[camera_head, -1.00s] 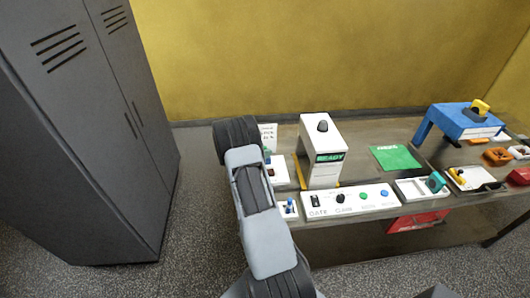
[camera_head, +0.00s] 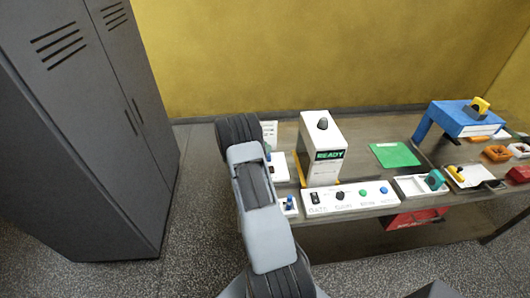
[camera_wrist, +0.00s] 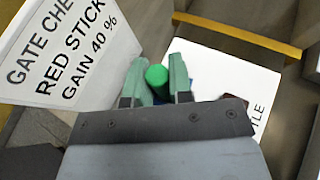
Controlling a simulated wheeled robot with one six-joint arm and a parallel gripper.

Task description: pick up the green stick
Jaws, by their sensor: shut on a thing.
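The green stick (camera_wrist: 157,75) shows its round end between the two teal fingers of my gripper (camera_wrist: 156,80) in the wrist view. My gripper is shut on it. The stick stands over or beside a white tile (camera_wrist: 235,75) with partly hidden lettering; I cannot tell whether its lower end touches anything. In the head view my arm covers the stick and most of the gripper.
A white card (camera_wrist: 75,50) reading GATE CHE…, RED STICK, GAIN 40 % stands close left of my gripper. A white machine marked READY (camera_head: 322,130), a knob panel (camera_head: 350,199), a green mat (camera_head: 396,154) and a blue stand (camera_head: 462,121) lie rightward.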

